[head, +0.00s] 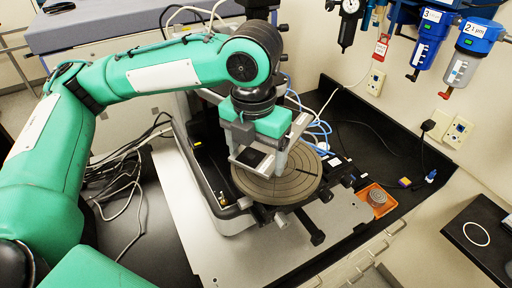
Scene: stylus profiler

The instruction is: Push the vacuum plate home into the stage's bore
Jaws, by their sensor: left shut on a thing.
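The stage (305,182) is a large round grey disc with ring grooves, on the profiler in the middle of the head view. My left gripper (263,166) is over its near-left part, pointing down. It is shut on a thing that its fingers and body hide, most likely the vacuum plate. I cannot make out the plate's outline or the bore, nor whether the two touch. My right gripper is not in view.
An orange tray (366,206) with a small grey ridged disc (378,196) sits right of the stage. Blue tubing (318,128) lies behind it, cables (125,185) to its left. Blue filter units (478,38) hang on the wall. A black platform (470,262) stands at right.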

